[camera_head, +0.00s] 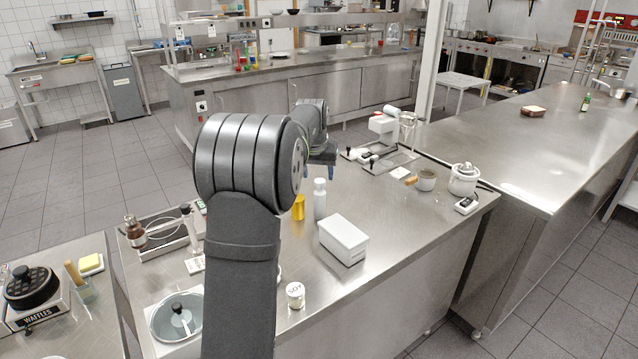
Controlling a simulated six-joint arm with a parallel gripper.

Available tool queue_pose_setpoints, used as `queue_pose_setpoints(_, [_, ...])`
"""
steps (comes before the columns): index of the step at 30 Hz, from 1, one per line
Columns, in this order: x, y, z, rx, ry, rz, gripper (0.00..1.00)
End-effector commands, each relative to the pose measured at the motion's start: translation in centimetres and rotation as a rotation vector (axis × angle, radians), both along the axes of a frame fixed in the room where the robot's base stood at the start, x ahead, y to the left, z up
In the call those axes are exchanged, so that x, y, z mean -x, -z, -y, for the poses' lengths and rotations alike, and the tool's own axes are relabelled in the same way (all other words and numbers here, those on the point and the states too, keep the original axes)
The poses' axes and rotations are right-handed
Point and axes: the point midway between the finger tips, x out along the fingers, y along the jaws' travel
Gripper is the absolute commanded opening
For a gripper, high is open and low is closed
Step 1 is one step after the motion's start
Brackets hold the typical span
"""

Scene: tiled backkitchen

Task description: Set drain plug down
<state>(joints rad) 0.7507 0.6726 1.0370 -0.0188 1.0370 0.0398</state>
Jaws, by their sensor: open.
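My gripper (319,172) shows partly behind my own arm, above the far edge of the steel counter (400,235). Its dark fingers point down and are apart, with nothing seen between them. I cannot make out a drain plug anywhere in this view. My arm hides part of the counter, and the spot under the gripper is hard to see. A yellow cylinder (298,208) and a white bottle (320,200) stand upright on the counter, nearer than the gripper.
A white box (343,240) and a small labelled jar (295,296) stand in front. A lidded pan (176,317) and a tray with a brown bottle (135,231) are left. The counter's front right is clear.

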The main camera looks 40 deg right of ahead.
Motion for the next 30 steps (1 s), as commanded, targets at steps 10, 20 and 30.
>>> queue_pose_setpoints(10, [0.5, -1.7, -0.5, -0.001, 0.0, -0.001, 0.56])
queue_pose_setpoints(20, [0.5, -1.8, -0.5, 0.0, 0.0, 0.0, 0.56])
queue_pose_setpoints(30, [-0.3, -6.4, -0.8, 0.01, -0.021, 0.028, 0.56])
